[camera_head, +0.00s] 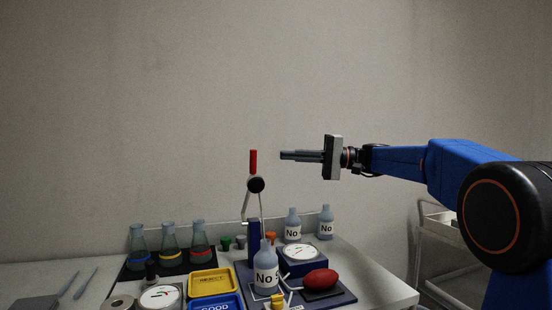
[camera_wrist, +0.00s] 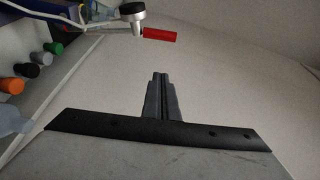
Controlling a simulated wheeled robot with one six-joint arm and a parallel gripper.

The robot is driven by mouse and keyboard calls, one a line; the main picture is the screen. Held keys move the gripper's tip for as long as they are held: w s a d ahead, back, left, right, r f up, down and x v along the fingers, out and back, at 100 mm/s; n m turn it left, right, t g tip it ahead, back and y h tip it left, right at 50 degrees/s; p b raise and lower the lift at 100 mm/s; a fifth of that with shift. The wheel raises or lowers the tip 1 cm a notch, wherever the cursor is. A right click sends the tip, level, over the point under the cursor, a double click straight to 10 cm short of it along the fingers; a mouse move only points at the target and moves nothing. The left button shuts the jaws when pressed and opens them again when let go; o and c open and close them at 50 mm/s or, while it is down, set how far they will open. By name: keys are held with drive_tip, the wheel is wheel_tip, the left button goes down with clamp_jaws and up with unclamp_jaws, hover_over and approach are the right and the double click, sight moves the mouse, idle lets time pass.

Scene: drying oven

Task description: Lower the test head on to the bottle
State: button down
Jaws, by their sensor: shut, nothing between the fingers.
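The test head's lever stands upright in the head view, with a red handle (camera_head: 253,161) at the top and a black round joint (camera_head: 256,184) under it. Its blue post (camera_head: 253,238) rises from the bench behind a bottle (camera_head: 265,270) labelled "No". The tip that meets the bottle is not clear. My gripper (camera_head: 283,155) is shut and empty, to the right of the red handle at about its height, not touching it. In the wrist view my gripper (camera_wrist: 160,76) points toward the wall, and the red handle (camera_wrist: 160,34) lies above its tips.
A red rubber bulb (camera_head: 320,279) and a gauge (camera_head: 300,252) sit right of the bottle. Yellow (camera_head: 212,281) and blue (camera_head: 215,303) trays and several flasks (camera_head: 168,244) stand left. More bottles (camera_head: 326,222) stand at the back. Air around my gripper is clear.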

drive_tip(key=s+a, duration=0.3)
drive_tip(key=a, duration=0.5)
drive_tip(key=shift+s+a, duration=0.2)
drive_tip(key=shift+a, duration=0.1)
drive_tip(key=shift+f, duration=0.1)
